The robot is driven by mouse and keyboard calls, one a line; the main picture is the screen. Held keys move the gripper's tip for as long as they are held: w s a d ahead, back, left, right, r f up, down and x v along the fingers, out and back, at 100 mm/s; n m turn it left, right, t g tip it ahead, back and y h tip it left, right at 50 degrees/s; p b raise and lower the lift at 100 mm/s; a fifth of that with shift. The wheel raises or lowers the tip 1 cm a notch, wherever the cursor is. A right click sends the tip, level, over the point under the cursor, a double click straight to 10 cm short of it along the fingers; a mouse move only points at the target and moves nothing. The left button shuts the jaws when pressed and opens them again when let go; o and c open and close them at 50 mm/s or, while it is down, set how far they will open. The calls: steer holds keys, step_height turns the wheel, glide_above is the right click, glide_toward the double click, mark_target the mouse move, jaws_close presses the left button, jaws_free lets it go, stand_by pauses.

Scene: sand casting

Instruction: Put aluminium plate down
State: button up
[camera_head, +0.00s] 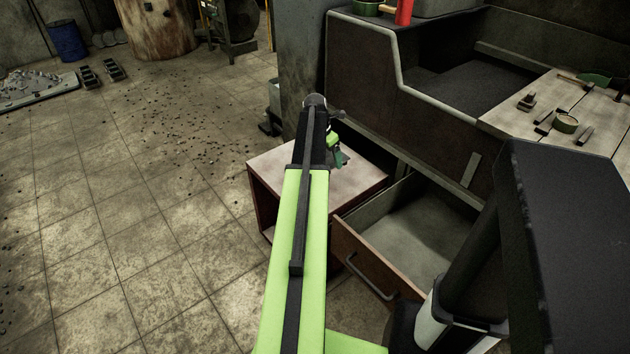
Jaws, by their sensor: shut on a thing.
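My lime-green arm reaches forward over a small cabinet with a pale top (285,165). My gripper (337,152) is at the arm's far end, low over the cabinet top. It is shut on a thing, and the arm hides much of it. I cannot clearly make out the aluminium plate, which is mostly or wholly hidden at the gripper. I cannot tell whether it touches the cabinet top.
An open, empty-looking drawer (400,240) juts out right of the cabinet. Behind is a dark workbench (360,75); a wooden tabletop (490,118) with small tools is at right. A red cylinder (404,12) stands at the back.

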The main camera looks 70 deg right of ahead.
steer(key=w+d+f+b, duration=0.1)
steer(key=w+f+b, duration=0.1)
steer(key=w, duration=0.1)
steer(key=w+f+b, duration=0.2)
steer(key=w, duration=0.2)
steer(key=w+d+f+b, duration=0.1)
steer(key=w+f+b, duration=0.1)
steer(key=w, duration=0.1)
steer(key=shift+w+d+f+b, duration=0.25)
steer(key=shift+d+f+b, duration=0.05)
steer(key=shift+f+b, duration=0.05)
steer(key=shift+w+f, duration=0.1)
steer(key=shift+w, duration=0.35)
step_height(320, 180, down, 4)
steer(key=b, duration=0.4)
steer(key=shift+f+b, duration=0.2)
steer(key=shift+b, duration=0.1)
steer(key=shift+r, duration=0.25)
steer(key=shift+f, duration=0.2)
steer(key=o, duration=1.6)
steer(key=shift+r, duration=0.15)
